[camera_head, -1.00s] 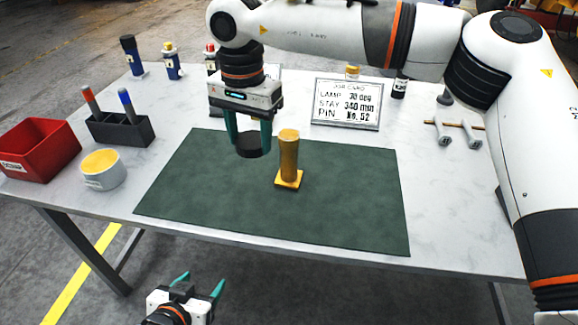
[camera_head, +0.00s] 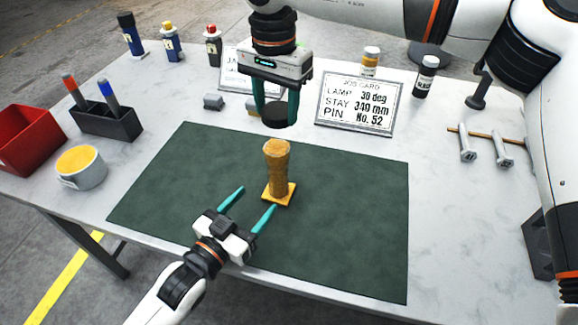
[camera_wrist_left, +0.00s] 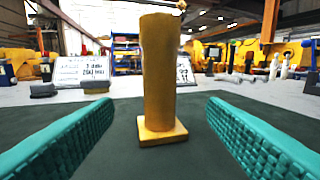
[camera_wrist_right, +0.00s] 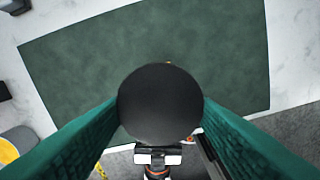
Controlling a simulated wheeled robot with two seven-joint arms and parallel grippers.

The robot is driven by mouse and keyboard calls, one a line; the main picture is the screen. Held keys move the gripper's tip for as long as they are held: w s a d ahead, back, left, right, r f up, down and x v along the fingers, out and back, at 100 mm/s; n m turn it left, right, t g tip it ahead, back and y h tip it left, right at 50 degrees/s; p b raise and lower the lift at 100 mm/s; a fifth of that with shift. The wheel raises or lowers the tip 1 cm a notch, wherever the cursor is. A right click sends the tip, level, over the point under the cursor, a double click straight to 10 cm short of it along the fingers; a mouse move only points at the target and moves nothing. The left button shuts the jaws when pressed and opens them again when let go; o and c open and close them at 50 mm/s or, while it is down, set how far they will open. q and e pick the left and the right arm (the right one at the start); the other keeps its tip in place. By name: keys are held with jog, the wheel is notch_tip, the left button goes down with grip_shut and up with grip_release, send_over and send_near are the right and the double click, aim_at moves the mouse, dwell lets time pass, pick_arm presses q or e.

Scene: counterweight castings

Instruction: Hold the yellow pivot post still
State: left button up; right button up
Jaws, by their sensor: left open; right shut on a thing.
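The yellow pivot post (camera_head: 277,165) stands upright on its square yellow foot on the green mat (camera_head: 160,190). My left gripper (camera_head: 252,199) is open and empty, low over the mat, its fingers pointing at the post. In the left wrist view the post (camera_wrist_left: 159,70) stands ahead, between the two teal fingers and apart from both. My right gripper (camera_head: 276,104) is shut on a dark round casting (camera_head: 279,117), held above and behind the post. In the right wrist view the round black top of the casting (camera_wrist_right: 160,104) lies between the fingers and hides most of the post.
A job card (camera_head: 357,103) stands behind the mat. A red bin (camera_head: 30,140), a pen holder (camera_head: 108,122) and a yellow-filled tub (camera_head: 81,168) are at left. Bottles stand along the back. Metal parts with a rod (camera_head: 484,145) lie at right. The mat's right half is clear.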

aim_at(282, 171)
pick_arm(q)
jog(key=shift+s+a+r, duration=0.15)
jog(key=shift+s+a, duration=0.15)
jog(key=shift+s, duration=0.1)
pick_arm(e)
jog(key=shift+s+a+r, duration=0.2)
jog(key=shift+s+a, duration=0.2)
jog(key=shift+s, duration=0.1)
pick_arm(q)
jog(key=x, duration=1.2)
jog(key=shift+w, duration=0.2)
pick_arm(e)
jog(key=shift+w+d+f, duration=0.1)
jog(key=shift+w+d, duration=0.05)
pick_arm(q)
grip_shut()
pick_arm(e)
jog(key=shift+f, duration=2.5)
